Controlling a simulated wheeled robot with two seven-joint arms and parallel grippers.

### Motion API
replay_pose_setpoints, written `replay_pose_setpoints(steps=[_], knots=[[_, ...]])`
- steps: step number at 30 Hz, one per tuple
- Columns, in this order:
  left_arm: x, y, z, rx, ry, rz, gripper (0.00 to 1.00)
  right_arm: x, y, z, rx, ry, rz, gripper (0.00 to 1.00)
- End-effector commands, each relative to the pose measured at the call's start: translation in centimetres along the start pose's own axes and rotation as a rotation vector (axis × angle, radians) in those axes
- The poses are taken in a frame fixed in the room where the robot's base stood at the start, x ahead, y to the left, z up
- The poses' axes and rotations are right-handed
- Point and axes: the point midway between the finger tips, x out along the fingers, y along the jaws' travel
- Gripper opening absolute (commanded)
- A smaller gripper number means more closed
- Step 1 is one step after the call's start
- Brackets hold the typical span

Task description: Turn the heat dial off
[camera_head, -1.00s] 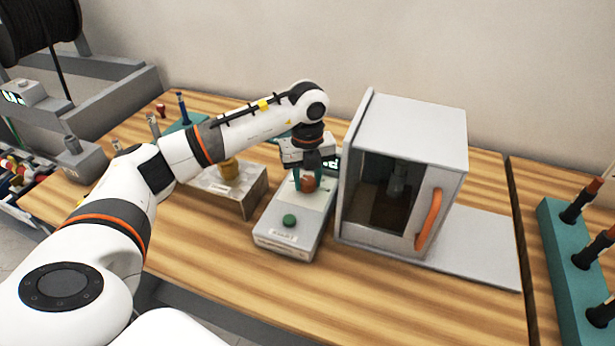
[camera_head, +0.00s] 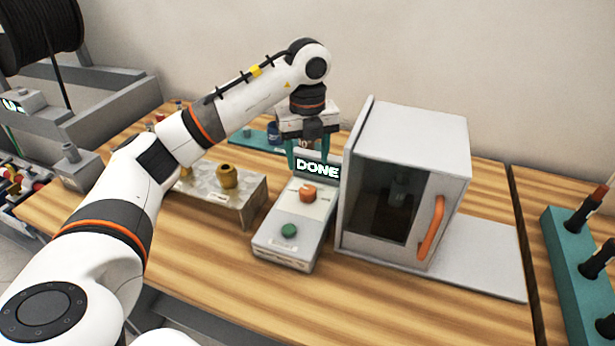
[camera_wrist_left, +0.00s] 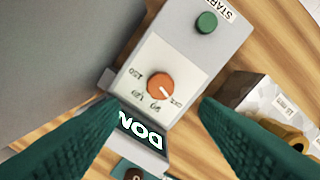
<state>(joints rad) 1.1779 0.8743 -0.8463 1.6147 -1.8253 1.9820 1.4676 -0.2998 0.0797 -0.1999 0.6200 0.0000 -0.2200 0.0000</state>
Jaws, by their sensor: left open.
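The orange heat dial (camera_head: 308,194) sits on the sloped grey control box (camera_head: 285,248), whose raised display (camera_head: 318,168) reads DONE. In the left wrist view the dial (camera_wrist_left: 160,86) is fully visible. Its white pointer mark aims at the lower-right label, which looks like OFF but is small. My left gripper (camera_head: 308,158) is open and empty, its teal fingers above and behind the dial, near the display. In the left wrist view its fingers (camera_wrist_left: 160,108) are spread apart, with the dial clear of them. My right gripper is not in view.
A green start button (camera_head: 289,230) is on the box's front. A grey cabinet (camera_head: 415,135) with an orange handle stands close on the right. A stand with yellow-brown parts (camera_head: 228,178) is on the left. The wooden table's front (camera_head: 370,300) is clear.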

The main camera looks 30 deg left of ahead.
Motion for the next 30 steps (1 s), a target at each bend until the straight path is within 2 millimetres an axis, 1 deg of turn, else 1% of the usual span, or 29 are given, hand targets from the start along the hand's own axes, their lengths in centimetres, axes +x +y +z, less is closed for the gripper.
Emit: replay_pose_setpoints(steps=[1, 3, 7, 25, 28, 30], knots=[[-0.9, 0.1, 0.0, 0.000, 0.002, 0.003, 0.57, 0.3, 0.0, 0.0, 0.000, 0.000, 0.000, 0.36], [-2.0, 0.0, -0.1, 0.000, 0.002, 0.002, 0.57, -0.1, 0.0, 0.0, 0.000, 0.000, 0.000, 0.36], [-3.0, 0.0, 0.0, -0.001, 0.002, 0.001, 0.57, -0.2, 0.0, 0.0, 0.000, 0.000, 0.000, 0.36], [-3.2, 0.0, 0.0, -0.001, 0.000, -0.001, 0.57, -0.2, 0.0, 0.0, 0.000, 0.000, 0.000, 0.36], [-4.1, 0.0, 0.0, -0.001, 0.000, 0.000, 0.57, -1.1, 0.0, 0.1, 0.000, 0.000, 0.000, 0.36], [-5.5, 0.0, 0.0, -0.001, 0.000, 0.000, 0.57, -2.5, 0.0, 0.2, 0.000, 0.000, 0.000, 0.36]])
